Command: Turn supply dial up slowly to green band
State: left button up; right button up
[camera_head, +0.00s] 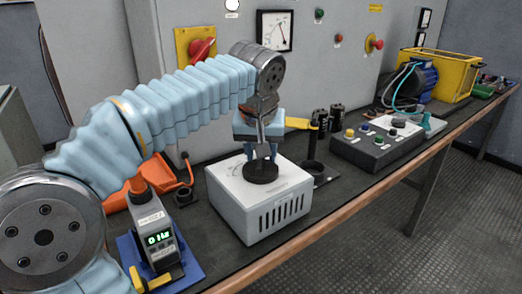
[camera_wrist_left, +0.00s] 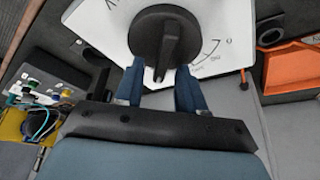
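The supply dial is a round black knob (camera_head: 261,171) with a raised bar, on top of a white supply box (camera_head: 262,215) on the bench. In the left wrist view the knob (camera_wrist_left: 163,35) sits on a white face with printed scale marks, and no green band can be made out. My left gripper (camera_head: 261,150) points down at the knob. Its two blue fingers (camera_wrist_left: 160,80) stand apart on either side of the bar, with gaps visible, so it looks open; contact with the knob cannot be told. My right gripper is not in view.
A panel gauge (camera_head: 275,30) with a needle is on the grey cabinet behind. A handheld meter (camera_head: 155,235) with a green display stands left of the box. A button box (camera_head: 375,145) and a yellow frame (camera_head: 440,75) are to the right. Orange tray (camera_wrist_left: 290,65) nearby.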

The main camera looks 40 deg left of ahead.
pick_arm(q)
jog(key=p+v, duration=0.2)
jog(key=v, duration=1.2)
jog(key=shift+p, duration=0.35)
jog(key=shift+w+f, duration=0.1)
jog(key=shift+w, duration=0.05)
dwell(3.7)
